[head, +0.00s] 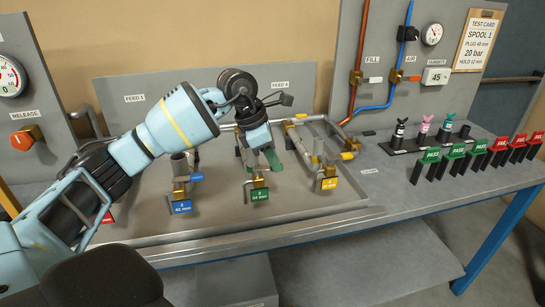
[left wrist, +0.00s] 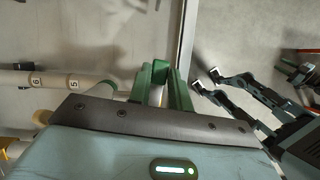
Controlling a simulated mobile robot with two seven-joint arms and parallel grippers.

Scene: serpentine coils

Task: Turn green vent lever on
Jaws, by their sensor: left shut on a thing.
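My left gripper (head: 270,158) reaches down over the middle vent assembly in the head view. Its jaws are shut on the green vent lever, which shows between its green fingers in the left wrist view as a green piece (left wrist: 160,72). The green label plate (head: 260,195) sits just below on the front of the same assembly. The gripper hides much of the lever, so its exact angle is hard to tell. In the left wrist view, a dark gripper with pale tips (left wrist: 206,79), apparently my right one, stands at the right with its fingers apart.
A blue-labelled valve (head: 181,207) stands to the left and a yellow-labelled one (head: 329,184) to the right. Coil tubing (left wrist: 52,82) runs beside the left gripper. Green PASS tags (head: 432,156) and red FAIL tags (head: 519,140) stand at the right. The bench's front right is clear.

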